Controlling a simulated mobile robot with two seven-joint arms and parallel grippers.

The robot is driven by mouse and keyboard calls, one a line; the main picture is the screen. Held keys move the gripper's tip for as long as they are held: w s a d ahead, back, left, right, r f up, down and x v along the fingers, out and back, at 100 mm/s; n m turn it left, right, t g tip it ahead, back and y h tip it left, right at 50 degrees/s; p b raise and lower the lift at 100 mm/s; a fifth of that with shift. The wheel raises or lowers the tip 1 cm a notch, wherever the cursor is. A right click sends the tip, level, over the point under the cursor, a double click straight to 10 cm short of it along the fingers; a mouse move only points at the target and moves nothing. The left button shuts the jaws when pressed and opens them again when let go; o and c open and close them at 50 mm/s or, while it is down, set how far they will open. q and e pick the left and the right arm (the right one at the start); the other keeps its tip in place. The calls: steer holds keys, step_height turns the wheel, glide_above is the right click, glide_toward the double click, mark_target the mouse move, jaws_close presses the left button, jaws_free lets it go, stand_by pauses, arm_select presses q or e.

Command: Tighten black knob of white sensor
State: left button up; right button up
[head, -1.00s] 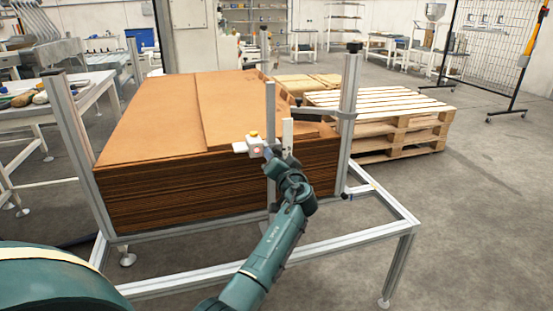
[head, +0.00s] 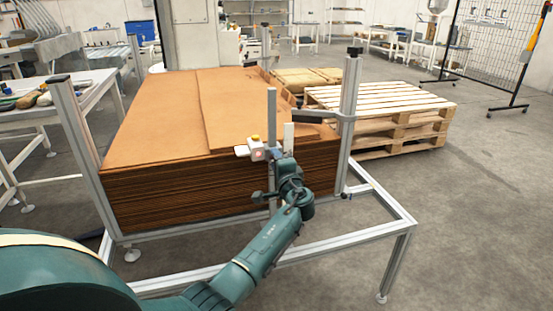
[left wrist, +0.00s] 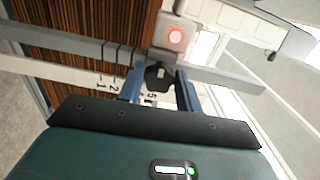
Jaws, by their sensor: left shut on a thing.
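The white sensor (head: 257,150) has a yellow top and a small red light. It sits on an upright metal post in front of the cardboard stack, and its red-lit face shows at the top of the left wrist view (left wrist: 178,32). The black knob (left wrist: 160,78) is below the sensor in the wrist view, between the two blue fingers of my left gripper (left wrist: 159,82). These fingers are shut on the knob. In the head view, my left gripper (head: 276,157) is at the sensor's right and hides the knob. My right gripper is not in view.
A stack of brown cardboard sheets (head: 160,110) stands behind the sensor inside a metal frame (head: 352,110). A scale with numbers (left wrist: 112,85) runs near the knob. Wooden pallets (head: 390,115) stand at the back right. The floor at the right is open.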

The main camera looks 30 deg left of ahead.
arm_select(q)
steer(key=shift+r+m, duration=0.15)
steer(key=shift+m, duration=0.35)
steer(key=o, duration=1)
steer(key=p+v, duration=0.1)
steer(key=v, duration=1.2)
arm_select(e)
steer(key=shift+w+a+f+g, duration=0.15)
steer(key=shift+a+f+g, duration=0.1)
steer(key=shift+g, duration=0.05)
arm_select(q)
steer(key=shift+s, duration=0.1)
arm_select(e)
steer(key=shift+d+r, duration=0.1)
